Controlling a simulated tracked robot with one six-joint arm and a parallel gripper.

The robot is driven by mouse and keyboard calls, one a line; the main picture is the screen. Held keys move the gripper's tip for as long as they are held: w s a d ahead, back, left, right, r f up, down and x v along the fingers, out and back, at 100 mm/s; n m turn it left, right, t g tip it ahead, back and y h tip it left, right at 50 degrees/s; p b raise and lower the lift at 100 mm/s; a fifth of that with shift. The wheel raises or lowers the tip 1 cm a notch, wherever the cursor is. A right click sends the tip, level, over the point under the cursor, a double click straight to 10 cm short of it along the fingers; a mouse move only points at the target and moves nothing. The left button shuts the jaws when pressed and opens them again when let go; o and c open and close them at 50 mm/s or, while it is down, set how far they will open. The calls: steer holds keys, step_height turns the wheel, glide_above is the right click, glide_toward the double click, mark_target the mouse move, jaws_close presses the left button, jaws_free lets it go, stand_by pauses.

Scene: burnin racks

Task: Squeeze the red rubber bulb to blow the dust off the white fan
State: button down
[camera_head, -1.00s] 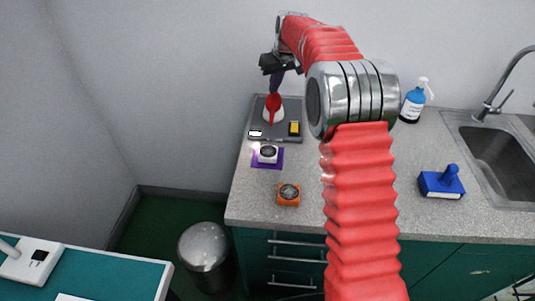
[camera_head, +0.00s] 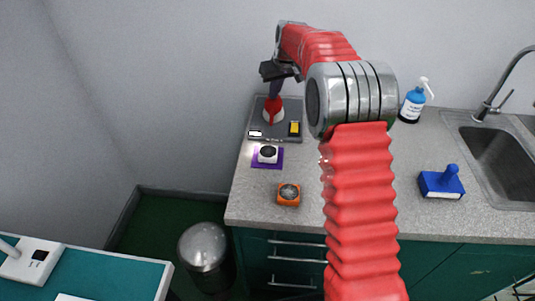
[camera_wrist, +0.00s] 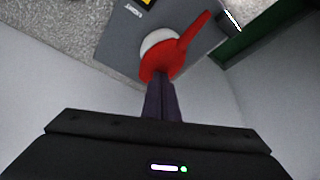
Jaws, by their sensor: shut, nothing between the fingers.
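The white fan (camera_head: 267,154) rests on a purple mat (camera_head: 267,164) in front of that plate.
An orange fan (camera_head: 288,194) lies nearer the counter's front edge. A blue block with a handle (camera_head: 441,183), a blue spray bottle (camera_head: 413,102) and a sink (camera_head: 497,153) are to the right. A metal bin (camera_head: 203,247) stands on the floor.

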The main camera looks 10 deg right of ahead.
steer(key=shift+r, duration=1.25)
step_height(320, 180, up, 5)
stand_by(0.8)
stand_by(0.4)
